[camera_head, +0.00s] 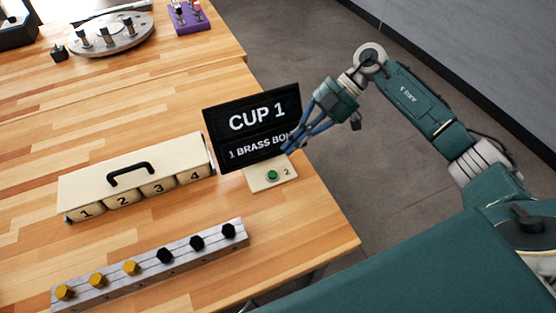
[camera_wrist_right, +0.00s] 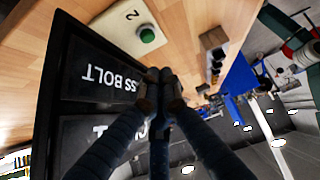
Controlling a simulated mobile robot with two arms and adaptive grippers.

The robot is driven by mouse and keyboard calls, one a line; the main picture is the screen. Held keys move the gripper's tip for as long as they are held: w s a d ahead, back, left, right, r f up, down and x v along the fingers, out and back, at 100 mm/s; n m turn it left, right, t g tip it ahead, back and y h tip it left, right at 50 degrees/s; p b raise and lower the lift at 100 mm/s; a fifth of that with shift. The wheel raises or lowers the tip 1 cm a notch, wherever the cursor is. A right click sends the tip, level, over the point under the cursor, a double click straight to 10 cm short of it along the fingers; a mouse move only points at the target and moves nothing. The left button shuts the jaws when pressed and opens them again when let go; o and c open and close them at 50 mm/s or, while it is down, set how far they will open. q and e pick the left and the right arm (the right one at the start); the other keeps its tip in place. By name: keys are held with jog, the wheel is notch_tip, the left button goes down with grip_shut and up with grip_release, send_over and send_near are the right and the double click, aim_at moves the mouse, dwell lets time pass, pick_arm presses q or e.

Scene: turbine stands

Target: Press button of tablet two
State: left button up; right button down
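Tablet two (camera_head: 225,124) is a black screen reading "CUP 1" and "1 BRASS BOLT", the last letters covered by my gripper. It also shows upside down in the wrist view (camera_wrist_right: 92,72). Its cream base (camera_head: 262,185), marked "2", carries a round green button (camera_head: 272,175), which is also in the wrist view (camera_wrist_right: 147,35). My right gripper (camera_head: 287,151) is in front of the screen's right edge, above the base. Its fingertips (camera_wrist_right: 161,76) are together, with nothing between them, and appear apart from the button. My left gripper is out of view.
A cream box (camera_head: 140,180) with a black handle and compartments numbered 1 to 4 stands left of the tablet. A metal rail (camera_head: 150,266) with brass and black bolts lies in front. A round metal fixture (camera_head: 110,36) is at the back. Wood right of the base is clear.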

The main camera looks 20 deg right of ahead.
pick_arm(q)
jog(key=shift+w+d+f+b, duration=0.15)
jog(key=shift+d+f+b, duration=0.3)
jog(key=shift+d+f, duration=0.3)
pick_arm(e)
jog(key=v, duration=0.4)
jog(key=shift+d+r, duration=0.1)
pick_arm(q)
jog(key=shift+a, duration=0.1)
